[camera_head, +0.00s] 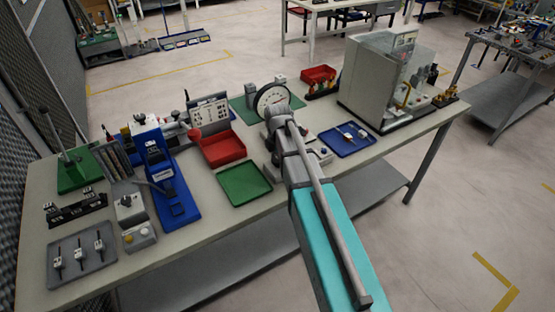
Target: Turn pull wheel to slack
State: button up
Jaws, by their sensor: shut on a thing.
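A tester with a round white dial (268,97) stands at the back middle of the bench, on a green mat. My arm reaches in from the front right, and my gripper (278,112) is right at the tester, just below and in front of the dial. It is shut on the pull wheel, which is mostly hidden behind the gripper and my wrist. I cannot make out the wheel's angle or read the dial's needle.
A green tray (244,184) and a red bin (222,150) are left of my arm. A blue tray (347,139) with small parts and a big grey machine (372,80) are to the right. A blue press (165,170) stands further left.

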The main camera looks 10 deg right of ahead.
jog(key=shift+s, duration=0.15)
jog(key=o, duration=1.1)
jog(key=shift+o, duration=0.2)
jog(key=shift+m, duration=0.5)
